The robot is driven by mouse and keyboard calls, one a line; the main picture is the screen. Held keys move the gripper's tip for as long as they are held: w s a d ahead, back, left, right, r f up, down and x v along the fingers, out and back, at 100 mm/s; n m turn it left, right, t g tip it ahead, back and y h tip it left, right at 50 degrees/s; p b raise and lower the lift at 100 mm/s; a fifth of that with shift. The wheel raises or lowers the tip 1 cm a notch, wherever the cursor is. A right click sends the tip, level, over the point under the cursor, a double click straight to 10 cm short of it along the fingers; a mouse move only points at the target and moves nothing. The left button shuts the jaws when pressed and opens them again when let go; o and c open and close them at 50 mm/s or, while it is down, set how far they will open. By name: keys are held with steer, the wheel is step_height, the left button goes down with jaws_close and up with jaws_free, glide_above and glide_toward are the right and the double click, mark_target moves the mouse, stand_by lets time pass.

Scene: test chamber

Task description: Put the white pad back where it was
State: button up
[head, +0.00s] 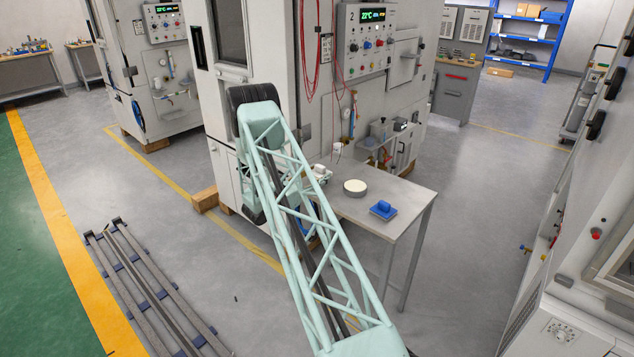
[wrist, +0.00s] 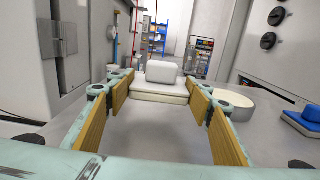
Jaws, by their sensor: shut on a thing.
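The white pad, a flat base with a block-shaped grip on top, shows in the wrist view (wrist: 160,91) between the far ends of my fingers. My gripper (wrist: 161,78) is shut on it. In the head view my gripper (head: 320,173) is at the left end of the grey table (head: 400,194), largely hidden behind my arm, with a bit of white showing there. The pad looks level. I cannot tell whether its base touches the tabletop.
A round dish with a pale filling (head: 354,187) stands on the table, right of my gripper. A blue pad (head: 383,208) lies near the front right corner. A small white cup (head: 337,148) is at the back. A cabinet with a control panel (head: 368,43) stands behind the table.

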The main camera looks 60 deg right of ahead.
steer(key=shift+w+d, duration=0.3)
steer(key=shift+w, duration=0.05)
steer(key=shift+f, duration=1.75)
steer(key=shift+f, duration=0.1)
steer(key=o, duration=0.8)
steer(key=shift+c, duration=0.2)
steer(key=w+a, duration=0.1)
steer(key=a, duration=1.1)
steer(key=shift+w, duration=0.1)
